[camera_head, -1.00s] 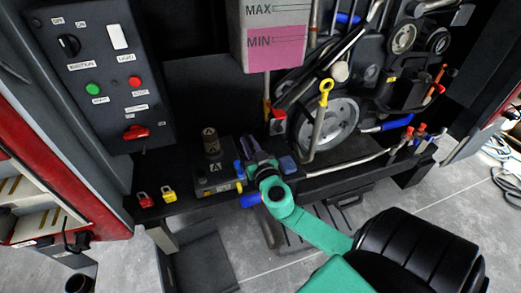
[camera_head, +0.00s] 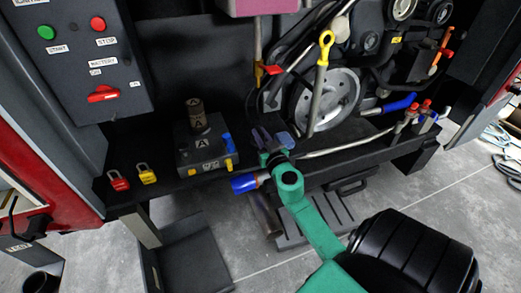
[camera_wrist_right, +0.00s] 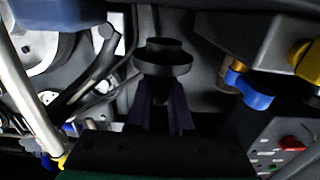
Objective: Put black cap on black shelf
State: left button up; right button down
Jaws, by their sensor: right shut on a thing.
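The black cap (camera_wrist_right: 163,58) is a round, stepped disc held between the fingertips of my right gripper (camera_wrist_right: 160,95) in the right wrist view. In the head view my right gripper (camera_head: 272,145) is above the black shelf (camera_head: 320,178), in front of the engine and right of the box marked A. The cap cannot be made out clearly in the head view. The shelf runs along the front of the engine bay. My left gripper is in neither view.
A yellow-ringed dipstick (camera_head: 322,75) and a pulley (camera_head: 330,95) stand behind right.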

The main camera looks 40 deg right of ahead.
notch_tip(320, 180, down, 4)
jog(key=shift+b, duration=1.1)
jog(key=shift+r, duration=0.2)
jog(key=shift+f, duration=0.15)
jog(key=c, duration=0.8)
grip_release()
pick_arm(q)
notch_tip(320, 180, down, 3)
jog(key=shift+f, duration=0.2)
